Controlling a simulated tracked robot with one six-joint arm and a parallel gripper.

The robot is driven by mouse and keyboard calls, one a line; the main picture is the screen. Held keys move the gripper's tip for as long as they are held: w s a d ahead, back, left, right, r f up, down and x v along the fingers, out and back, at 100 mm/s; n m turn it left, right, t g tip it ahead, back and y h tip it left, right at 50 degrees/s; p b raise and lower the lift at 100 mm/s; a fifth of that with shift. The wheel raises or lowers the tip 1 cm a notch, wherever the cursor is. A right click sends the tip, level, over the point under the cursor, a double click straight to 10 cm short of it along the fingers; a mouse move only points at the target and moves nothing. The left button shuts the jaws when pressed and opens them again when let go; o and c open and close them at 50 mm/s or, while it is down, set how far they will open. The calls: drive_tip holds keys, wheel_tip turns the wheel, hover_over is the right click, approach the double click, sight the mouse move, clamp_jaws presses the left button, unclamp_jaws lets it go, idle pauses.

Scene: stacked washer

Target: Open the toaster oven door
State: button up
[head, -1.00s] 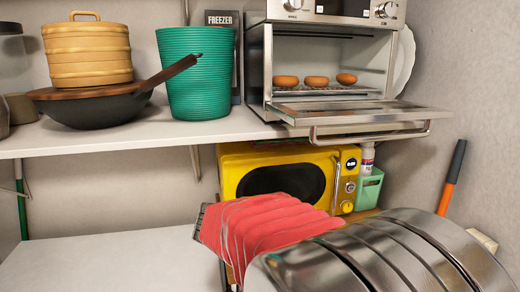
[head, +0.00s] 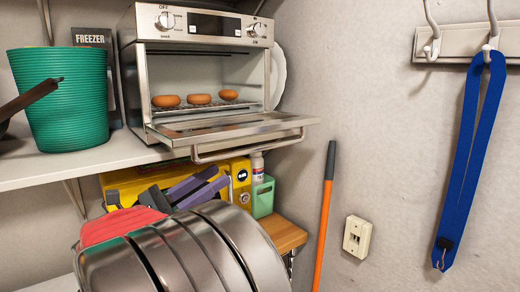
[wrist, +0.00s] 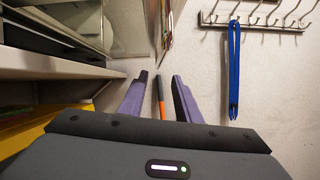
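The silver toaster oven (head: 200,50) stands on the shelf. Its door (head: 225,128) is folded down, roughly level, with the bar handle (head: 250,147) along its front edge. Three brown round items (head: 199,99) lie on the rack inside. My gripper (head: 221,177) is below the door and handle, in front of the yellow microwave, with its purple fingers pointing right. In the wrist view the two fingers (wrist: 161,80) are apart, with nothing held between them. The handle is not between the fingers.
The shelf (head: 90,162) runs left from under the oven, with a green bin (head: 62,100). Below are the yellow microwave (head: 122,183) and a green container (head: 263,197). An orange-handled tool (head: 323,215) leans at the right wall; a blue strap (head: 465,150) hangs there.

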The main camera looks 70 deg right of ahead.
sight(260, 149)
drive_tip(key=shift+d, duration=0.1)
drive_tip(key=x, duration=1.3)
drive_tip(key=shift+s+d+r, duration=0.15)
drive_tip(key=shift+s+d, duration=0.1)
drive_tip(key=shift+s, duration=0.05)
drive_tip(key=shift+c, duration=0.2)
clamp_jaws()
